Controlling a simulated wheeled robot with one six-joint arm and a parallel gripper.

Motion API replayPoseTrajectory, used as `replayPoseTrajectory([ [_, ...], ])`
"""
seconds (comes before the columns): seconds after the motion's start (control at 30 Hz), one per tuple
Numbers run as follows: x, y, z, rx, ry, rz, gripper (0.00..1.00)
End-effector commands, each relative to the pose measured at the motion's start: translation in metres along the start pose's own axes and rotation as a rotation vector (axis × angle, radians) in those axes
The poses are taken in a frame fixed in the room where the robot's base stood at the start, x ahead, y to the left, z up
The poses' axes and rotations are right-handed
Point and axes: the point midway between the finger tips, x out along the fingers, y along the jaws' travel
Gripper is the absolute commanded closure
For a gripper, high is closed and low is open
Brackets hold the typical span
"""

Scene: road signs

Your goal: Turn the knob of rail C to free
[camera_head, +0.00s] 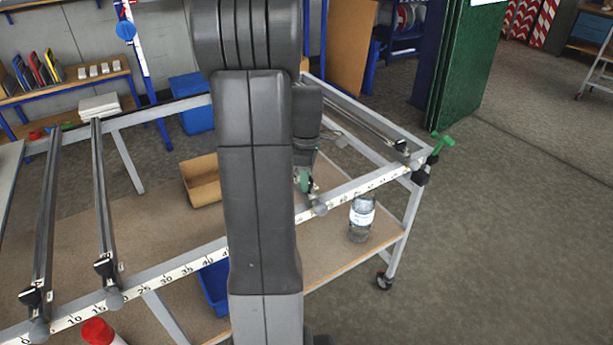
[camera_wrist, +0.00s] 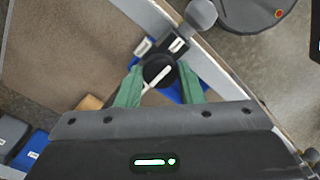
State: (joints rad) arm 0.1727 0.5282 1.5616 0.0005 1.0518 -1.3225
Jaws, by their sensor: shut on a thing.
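My gripper (camera_wrist: 160,88) has green fingers on both sides of a round black knob (camera_wrist: 152,70) in the wrist view and is shut on it. A white line on the knob slants from upper right to lower left. Labels beside the knob are too small to read. In the head view my arm covers most of the rail there, and only green of my gripper (camera_head: 303,180) shows, near the frame's front bar. Two other rails (camera_head: 45,225) (camera_head: 102,190) lie to the left and one more rail (camera_head: 365,118) at the right. No rail letter is readable.
The front bar (camera_head: 180,268) carries a number scale. A clear jar (camera_head: 361,218) stands on the lower shelf (camera_head: 340,262). A cardboard box (camera_head: 201,180) and a blue bin (camera_head: 215,285) are also below. A green-handled clamp (camera_head: 440,145) juts from the right corner. Floor to the right is clear.

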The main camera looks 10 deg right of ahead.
Motion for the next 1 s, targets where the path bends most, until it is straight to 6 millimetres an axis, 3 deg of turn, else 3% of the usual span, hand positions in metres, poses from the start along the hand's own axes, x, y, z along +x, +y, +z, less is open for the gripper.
replayPoseTrajectory([
  [0.2, -0.001, 0.001, 0.000, -0.001, 0.000, 0.002, 0.89],
  [0.23, -0.001, 0.001, 0.000, -0.001, 0.000, 0.002, 0.64],
  [0.33, -0.001, 0.001, 0.000, -0.001, 0.000, 0.002, 0.44],
  [0.73, -0.008, 0.001, 0.000, 0.001, 0.000, 0.004, 0.44],
  [0.87, -0.029, 0.001, 0.000, 0.000, 0.001, 0.006, 0.44],
  [1.0, -0.062, 0.001, 0.000, 0.000, 0.001, 0.007, 0.44],
])
